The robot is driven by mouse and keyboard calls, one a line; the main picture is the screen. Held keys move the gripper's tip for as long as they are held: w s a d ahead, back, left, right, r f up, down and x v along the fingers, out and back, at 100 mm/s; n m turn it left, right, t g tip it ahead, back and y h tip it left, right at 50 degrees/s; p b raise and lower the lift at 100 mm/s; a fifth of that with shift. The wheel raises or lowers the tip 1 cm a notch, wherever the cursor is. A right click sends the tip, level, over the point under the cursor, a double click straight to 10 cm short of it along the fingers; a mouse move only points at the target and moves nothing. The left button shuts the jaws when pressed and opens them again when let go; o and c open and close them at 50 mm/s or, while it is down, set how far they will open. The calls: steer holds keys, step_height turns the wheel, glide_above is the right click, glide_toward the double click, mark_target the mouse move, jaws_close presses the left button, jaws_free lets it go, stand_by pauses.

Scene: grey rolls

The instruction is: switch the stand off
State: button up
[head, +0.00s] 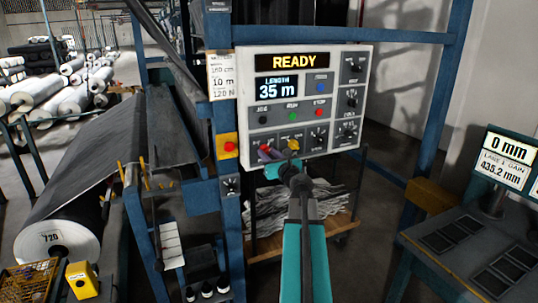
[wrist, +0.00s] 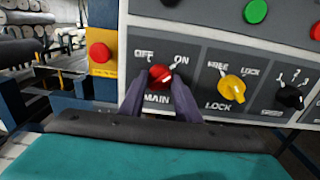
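The stand's control panel (head: 340,75) shows READY and LENGTH 35 m. In the wrist view its red MAIN knob (wrist: 160,75) sits between the labels OFF and ON, with its pale pointer leaning up and right towards ON. My gripper (wrist: 158,88) is at the knob, with one dark finger on each side. The fingers are apart, with a small gap visible at the left; whether the right one touches is unclear. In the head view my gripper (head: 274,158) is at the panel's lower left and covers most of the knob.
The yellow LOCK knob (wrist: 232,88) is just right of the right finger, with a black selector (wrist: 290,96) beyond it. A red button on a yellow box (wrist: 99,53) is to the left. A blue frame post (head: 229,200) stands beside my arm.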

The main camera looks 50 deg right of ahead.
steer(key=shift+n+b, duration=0.4)
steer(key=shift+b, duration=0.1)
steer(key=n+b, duration=1.4)
steer(key=shift+d+f+b, duration=0.1)
steer(key=shift+d+b, duration=0.05)
steer(key=shift+b, duration=0.15)
steer(key=shift+r+n+b, duration=0.2)
steer(key=shift+n+b, duration=1.15)
steer(key=shift+n, duration=0.25)
